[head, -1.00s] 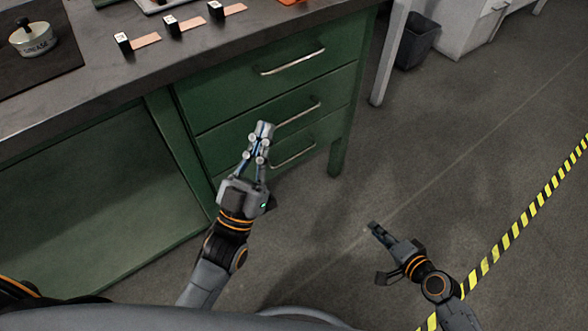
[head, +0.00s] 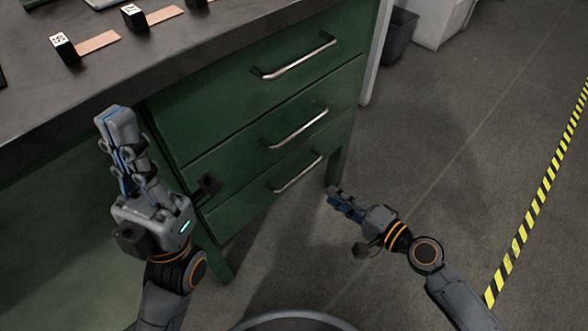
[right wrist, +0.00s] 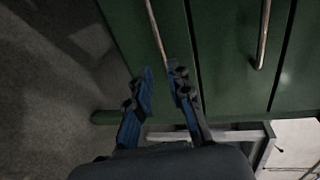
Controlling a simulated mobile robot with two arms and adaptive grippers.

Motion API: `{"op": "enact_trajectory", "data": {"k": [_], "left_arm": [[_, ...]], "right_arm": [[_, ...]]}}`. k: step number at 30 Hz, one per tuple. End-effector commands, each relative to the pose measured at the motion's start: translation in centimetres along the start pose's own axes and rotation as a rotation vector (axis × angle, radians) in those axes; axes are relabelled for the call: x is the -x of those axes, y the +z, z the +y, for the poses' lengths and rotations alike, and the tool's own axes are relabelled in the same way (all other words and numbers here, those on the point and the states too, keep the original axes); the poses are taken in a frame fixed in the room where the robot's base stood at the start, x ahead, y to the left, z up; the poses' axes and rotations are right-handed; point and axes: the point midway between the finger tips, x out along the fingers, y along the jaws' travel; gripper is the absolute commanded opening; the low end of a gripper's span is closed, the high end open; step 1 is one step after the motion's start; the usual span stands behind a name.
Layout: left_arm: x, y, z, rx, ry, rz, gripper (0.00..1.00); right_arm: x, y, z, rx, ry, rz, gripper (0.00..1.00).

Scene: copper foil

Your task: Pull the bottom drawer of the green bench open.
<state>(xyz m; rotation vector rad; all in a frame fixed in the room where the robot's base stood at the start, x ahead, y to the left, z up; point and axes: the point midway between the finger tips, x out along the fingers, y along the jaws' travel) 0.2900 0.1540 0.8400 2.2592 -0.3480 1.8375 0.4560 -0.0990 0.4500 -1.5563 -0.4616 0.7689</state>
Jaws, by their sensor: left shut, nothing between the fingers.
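The green bench's bottom drawer (head: 236,211) is closed, its front flush with the drawers above. Its silver bar handle (head: 298,175) also shows in the right wrist view (right wrist: 155,30). My right gripper (head: 334,197) is to the right of this handle and apart from it in the head view. In the right wrist view its two fingers (right wrist: 161,70) are open and empty, with the near end of the bottom handle lined up with the gap between them. My left gripper (head: 115,115) is shut and empty, in front of the bench to the left of the drawers.
The middle drawer handle (head: 298,128) and top drawer handle (head: 297,58) are above. A green bench leg (head: 336,166) stands near my right gripper. Black blocks with copper strips (head: 98,42) lie on the benchtop. The floor (head: 430,150) to the right is clear up to the striped tape (head: 540,200).

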Motion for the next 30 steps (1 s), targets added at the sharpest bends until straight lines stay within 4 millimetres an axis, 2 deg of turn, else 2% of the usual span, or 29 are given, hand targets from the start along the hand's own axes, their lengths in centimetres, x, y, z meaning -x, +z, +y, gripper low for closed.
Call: {"op": "enact_trajectory", "data": {"k": [12,16,21,30], "left_arm": [[0.1,0.1,0.0,0.000,0.000,-0.002,0.00],[0.3,0.1,0.0,0.000,0.000,-0.002,0.00],[0.5,0.2,0.0,0.000,0.000,-0.003,0.00],[0.6,0.2,0.0,0.000,0.000,-0.003,0.00]], "right_arm": [[-8.6,0.0,-0.1,0.001,-0.003,0.001,0.20],[-10.8,0.0,0.0,0.001,-0.002,0.000,0.20],[-12.3,0.0,0.0,0.002,-0.001,0.000,0.20],[-12.7,0.0,0.0,0.002,0.001,0.000,0.20]]}}
